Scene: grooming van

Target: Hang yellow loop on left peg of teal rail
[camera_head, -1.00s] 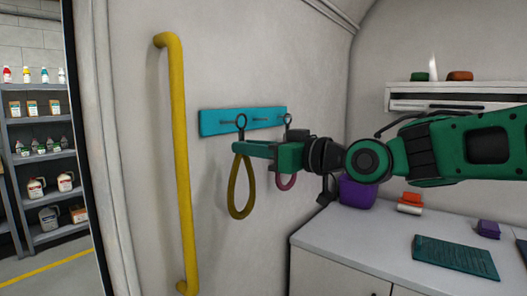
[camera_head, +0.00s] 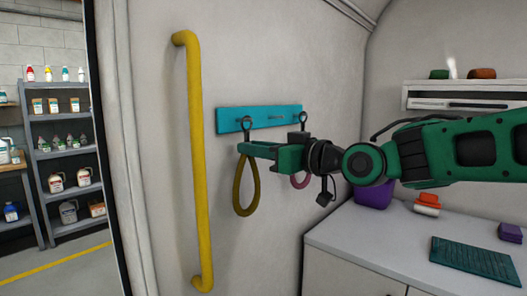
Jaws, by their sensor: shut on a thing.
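The teal rail (camera_head: 228,122) is fixed to the pale wall, with thin pegs on its face. My gripper (camera_head: 246,150) is shut on the yellow loop (camera_head: 245,213), just below the rail's left half. The loop hangs below the jaws, and its dark ring stands up above them, overlapping the rail near its left end. I cannot tell whether the ring is around the left peg or only in front of it. A pink loop (camera_head: 300,185) hangs below another dark ring at the rail's right end, partly hidden by my gripper.
A vertical yellow grab bar (camera_head: 196,170) stands out from the wall left of the rail. A white counter (camera_head: 370,235) at right holds a purple container (camera_head: 373,195), stacked coloured items and a teal mat (camera_head: 474,260). A wall shelf (camera_head: 455,97) is behind my arm.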

